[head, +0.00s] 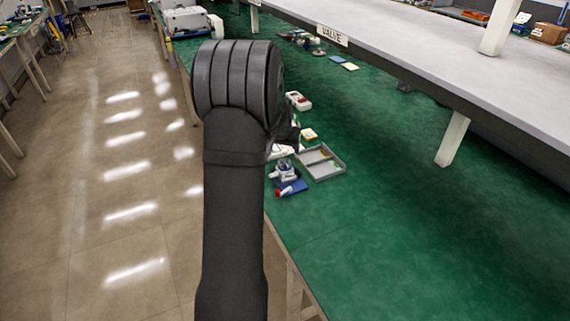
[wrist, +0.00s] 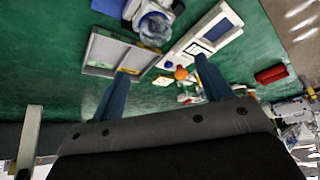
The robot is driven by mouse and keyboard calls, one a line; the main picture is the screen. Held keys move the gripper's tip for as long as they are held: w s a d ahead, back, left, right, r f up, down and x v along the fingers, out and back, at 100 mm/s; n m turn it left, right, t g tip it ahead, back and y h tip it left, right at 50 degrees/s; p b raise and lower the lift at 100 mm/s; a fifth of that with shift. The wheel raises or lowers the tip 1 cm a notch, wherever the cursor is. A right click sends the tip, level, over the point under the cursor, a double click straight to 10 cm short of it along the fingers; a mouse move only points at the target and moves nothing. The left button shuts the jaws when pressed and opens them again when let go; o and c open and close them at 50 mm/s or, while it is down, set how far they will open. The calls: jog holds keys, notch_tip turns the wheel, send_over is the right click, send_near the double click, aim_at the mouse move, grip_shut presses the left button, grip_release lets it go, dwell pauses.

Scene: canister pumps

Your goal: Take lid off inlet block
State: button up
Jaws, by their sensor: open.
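In the wrist view my gripper (wrist: 162,66) is open, its two blue fingers apart with nothing held between them. Past the fingertips stands a canister pump with a clear, bluish body (wrist: 155,27), partly cut off by the top edge. The pump (head: 284,170) also shows in the head view, small, on a blue mat (head: 293,188) near the bench's left edge. I cannot make out the inlet block or its lid for sure in either view. A small orange part (wrist: 180,73) shows between the fingers, further off. My arm hides the gripper in the head view.
A grey divided tray (head: 333,172) lies right of the pump; it also shows in the wrist view (wrist: 97,53). A white device (head: 298,100) lies further back. A shelf labelled VALVE (head: 332,35) overhangs the bench. The green bench (head: 400,230) is clear at front right.

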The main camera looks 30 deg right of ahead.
notch_tip(320, 180, up, 9)
jog(key=g+y, duration=0.2)
jog(key=g, duration=0.1)
send_over(285, 161)
jog(key=a, duration=0.1)
jog(key=shift+m, duration=0.4)
jog(key=f, duration=0.7)
jog(key=s+f, duration=0.1)
jog(key=f, duration=0.3)
jog(key=shift+a, duration=0.1)
jog(key=shift+w+d+f, duration=0.15)
jog(key=shift+f, duration=0.8)
jog(key=shift+w+d+f, duration=0.15)
jog(key=shift+d+f, duration=0.05)
jog(key=shift+f, duration=0.75)
jog(key=shift+w+d+f, duration=0.15)
jog(key=shift+f, duration=0.8)
jog(key=shift+c, duration=0.4)
jog(key=c, duration=0.9)
